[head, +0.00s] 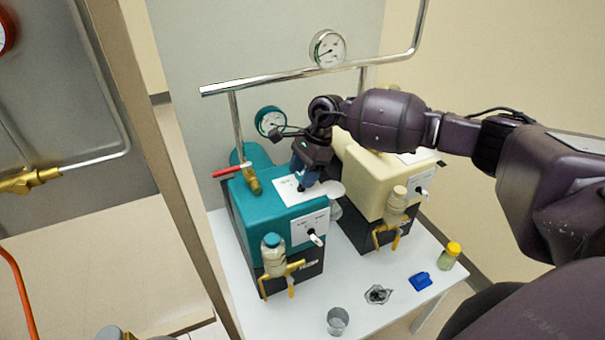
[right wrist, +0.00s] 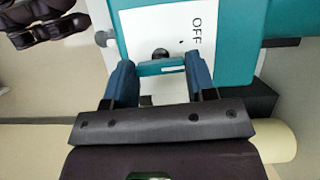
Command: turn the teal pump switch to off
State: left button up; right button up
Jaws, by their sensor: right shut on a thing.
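The teal pump (head: 262,217) is a box with a teal top and dark base on the white bench. A white switch plate lies on its top. My right gripper (head: 301,184) reaches down to this plate from the right. In the right wrist view its blue fingers (right wrist: 161,72) are shut on the teal pump switch (right wrist: 160,68), a teal bar between them. A black pivot (right wrist: 160,54) shows just beyond the bar. The word OFF is printed on the plate (right wrist: 196,30) to the right of the pivot. The fingers hide the switch in the head view. I cannot tell its exact setting.
A cream pump (head: 370,180) stands close to the right. A red-handled valve (head: 250,178) sits by the teal pump's back left. A chrome rail (head: 270,80) with a gauge (head: 328,48) crosses above. A glass (head: 337,321), blue item (head: 420,281) and yellow-capped jar (head: 450,256) stand in front.

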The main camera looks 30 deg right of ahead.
jog(key=n+b, duration=0.1)
jog(key=n+g+b, duration=0.1)
jog(key=b, duration=0.1)
jog(key=shift+w+f+n, duration=0.1)
jog(key=shift+f+n, duration=0.2)
jog(key=shift+f, duration=0.05)
jog(key=shift+a+n+b, duration=0.1)
jog(key=shift+n+b, duration=0.2)
jog(key=shift+b, duration=0.2)
jog(key=shift+r+n+g+b, duration=0.15)
jog(key=shift+n+g+b, duration=0.25)
jog(key=shift+n+b, duration=0.4)
pick_arm(q)
jog(key=f, duration=0.5)
jog(key=shift+d+f, duration=0.2)
jog(key=shift+f, duration=0.2)
pick_arm(e)
jog(key=shift+r+h, duration=0.1)
jog(key=shift+h, duration=0.2)
jog(key=shift+n, duration=0.3)
pick_arm(q)
jog(key=shift+r, duration=0.1)
pick_arm(e)
jog(key=shift+r, duration=0.15)
jog(key=o, duration=0.9)
pick_arm(q)
jog(key=shift+s+f, duration=0.15)
jog(key=shift+f, duration=0.05)
pick_arm(e)
jog(key=shift+o, duration=0.2)
